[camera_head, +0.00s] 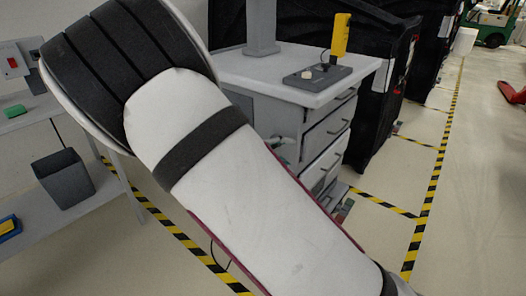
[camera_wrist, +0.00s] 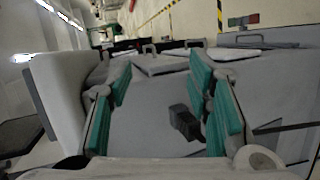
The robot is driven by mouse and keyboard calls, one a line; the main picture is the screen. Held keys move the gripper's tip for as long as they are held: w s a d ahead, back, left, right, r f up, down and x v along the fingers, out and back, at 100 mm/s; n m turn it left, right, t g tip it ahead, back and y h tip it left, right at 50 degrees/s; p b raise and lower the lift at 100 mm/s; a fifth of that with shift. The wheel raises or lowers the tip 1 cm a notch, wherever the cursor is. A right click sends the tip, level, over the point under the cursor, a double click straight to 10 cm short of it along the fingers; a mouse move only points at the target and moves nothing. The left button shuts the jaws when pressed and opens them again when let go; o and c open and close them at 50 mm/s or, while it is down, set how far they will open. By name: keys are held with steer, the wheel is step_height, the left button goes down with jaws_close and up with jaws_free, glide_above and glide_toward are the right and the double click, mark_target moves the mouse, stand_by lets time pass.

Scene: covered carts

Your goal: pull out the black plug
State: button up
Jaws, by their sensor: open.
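The black plug (camera_wrist: 184,121) shows in the wrist view as a small dark block against the grey panel (camera_wrist: 145,125). It lies between my fingers in the picture, much closer to the right one. I cannot tell whether it touches that finger. My gripper (camera_wrist: 160,76) is open, with teal pads on both fingers and nothing clearly held. In the head view my arm covers the middle, and neither the plug nor my gripper shows.
A grey drawer cart (camera_head: 335,80) stands behind my arm, with a yellow handheld device (camera_head: 340,36) on top. A shelf unit at left holds a dark bin (camera_head: 64,180). Black-covered carts stand behind.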

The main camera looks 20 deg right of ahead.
steer(key=w+a+f+n+t+h+b, duration=0.1)
steer(key=w+a+f+n+t+b, duration=0.2)
steer(key=w+a+f+t, duration=0.2)
steer(key=w+a+f, duration=0.1)
steer(key=w+a, duration=0.1)
steer(key=a, duration=0.1)
steer(key=shift+n+t+b, duration=0.35)
steer(key=shift+n+t, duration=0.05)
steer(key=shift+b+x, duration=1.05)
steer(key=shift+x, duration=3.5)
steer(key=shift+c, duration=0.2)
jaws_close()
steer(key=shift+s, duration=0.1)
